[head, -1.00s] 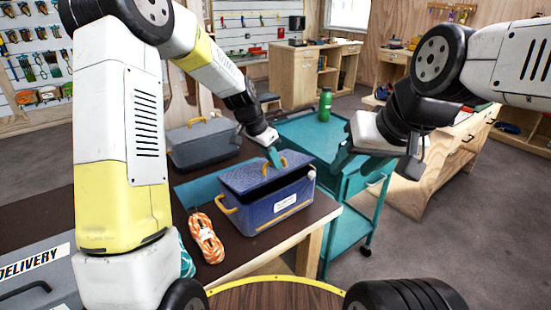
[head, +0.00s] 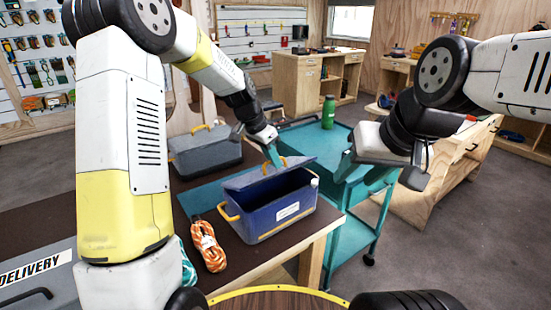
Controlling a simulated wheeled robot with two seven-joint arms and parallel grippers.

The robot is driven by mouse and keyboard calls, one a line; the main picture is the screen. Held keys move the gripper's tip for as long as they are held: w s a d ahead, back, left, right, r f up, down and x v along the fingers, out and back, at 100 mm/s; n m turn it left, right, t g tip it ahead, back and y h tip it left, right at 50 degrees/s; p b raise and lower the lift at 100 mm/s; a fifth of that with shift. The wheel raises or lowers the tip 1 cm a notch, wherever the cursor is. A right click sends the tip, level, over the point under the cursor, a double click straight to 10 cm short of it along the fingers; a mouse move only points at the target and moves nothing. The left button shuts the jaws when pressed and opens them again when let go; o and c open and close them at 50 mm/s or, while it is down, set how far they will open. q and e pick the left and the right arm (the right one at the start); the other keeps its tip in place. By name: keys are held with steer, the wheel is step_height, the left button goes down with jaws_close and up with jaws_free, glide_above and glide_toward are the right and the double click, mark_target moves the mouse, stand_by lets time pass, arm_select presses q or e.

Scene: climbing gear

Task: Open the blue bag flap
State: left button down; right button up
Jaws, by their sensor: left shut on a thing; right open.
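The blue bag (head: 270,212) stands on the dark table, with a white label on its front and yellow handles. Its flap (head: 255,175) is partly raised and tilted toward the far side, showing the dark inside. My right gripper (head: 348,163) is open and empty, in the air to the right of the bag, above the teal cart.
A grey bag (head: 205,152) stands behind on the table (head: 225,277). An orange rope coil (head: 208,247) lies left of the blue bag. A teal cart (head: 320,142) with a green bottle (head: 328,112) stands beyond. A grey case marked DELIVERY (head: 35,275) is at lower left.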

arm_select(q)
steer(key=shift+w+a+r, duration=0.6)
steer(key=shift+w+r, duration=0.1)
steer(key=shift+w, duration=0.05)
steer(key=c, duration=0.8)
jaws_free()
steer(key=shift+s+d+r, duration=0.2)
steer(key=shift+s+r, duration=0.1)
steer(key=shift+r, duration=0.55)
steer(key=shift+s+d+r, duration=0.25)
steer(key=shift+r, duration=0.55)
steer(key=shift+s+d+r, duration=0.2)
steer(key=shift+s+r, duration=0.1)
steer(key=shift+r, duration=0.55)
steer(key=shift+s+d+r, duration=0.9)
steer(key=shift+s+r, duration=0.1)
steer(key=shift+s, duration=0.2)
steer(key=shift+s+d+r, duration=0.9)
steer(key=shift+s+r, duration=0.1)
steer(key=shift+s, duration=0.2)
